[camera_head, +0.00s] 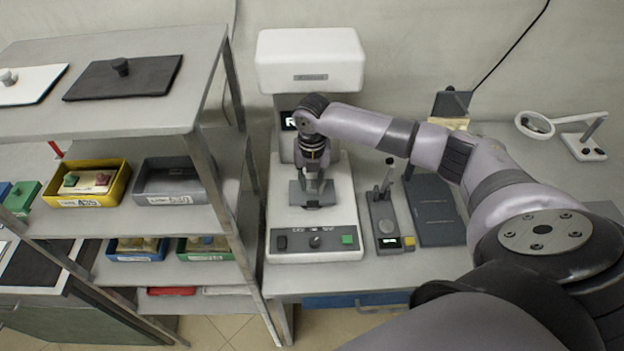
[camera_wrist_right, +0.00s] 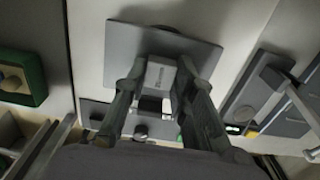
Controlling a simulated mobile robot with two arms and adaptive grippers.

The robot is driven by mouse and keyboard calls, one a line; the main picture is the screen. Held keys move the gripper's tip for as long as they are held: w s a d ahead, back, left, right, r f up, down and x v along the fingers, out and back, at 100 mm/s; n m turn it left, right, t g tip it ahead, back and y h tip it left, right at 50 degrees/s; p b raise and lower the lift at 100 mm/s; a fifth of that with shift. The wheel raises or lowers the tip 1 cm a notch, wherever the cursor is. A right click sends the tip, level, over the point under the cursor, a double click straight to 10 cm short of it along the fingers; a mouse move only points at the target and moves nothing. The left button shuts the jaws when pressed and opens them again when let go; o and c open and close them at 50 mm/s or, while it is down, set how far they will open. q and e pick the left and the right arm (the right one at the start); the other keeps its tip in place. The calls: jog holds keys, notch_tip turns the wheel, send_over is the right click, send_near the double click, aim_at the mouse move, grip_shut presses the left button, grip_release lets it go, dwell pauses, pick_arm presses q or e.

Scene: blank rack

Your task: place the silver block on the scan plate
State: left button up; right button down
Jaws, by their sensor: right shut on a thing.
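My right gripper (camera_head: 313,190) is over the scanner, pointing down at the grey scan plate (camera_head: 297,198). In the right wrist view, the gripper (camera_wrist_right: 160,92) has its two fingers on either side of the silver block (camera_wrist_right: 160,74) and is shut on it. The block shows small dark lettering on one face. Behind it, the scan plate (camera_wrist_right: 132,42) spreads as a flat grey sheet. I cannot tell whether the block touches the plate. In the head view the fingers mostly hide the block. My left gripper is not in view.
The white scanner (camera_head: 311,62) stands against the wall. On its right are a small grey device (camera_head: 383,222) and a dark flat case (camera_head: 434,210). A shelf rack on the left holds a yellow bin (camera_head: 118,188) and a grey bin (camera_head: 175,196). A magnifier lamp (camera_head: 536,124) stands far right.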

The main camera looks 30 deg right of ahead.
aim_at(312, 185)
jog(key=shift+f, duration=0.1)
jog(key=c, duration=1.3)
grip_release()
notch_tip(312, 185, up, 6)
jog(key=shift+r+b, duration=0.15)
jog(key=shift+b, duration=0.6)
jog(key=shift+r, duration=0.75)
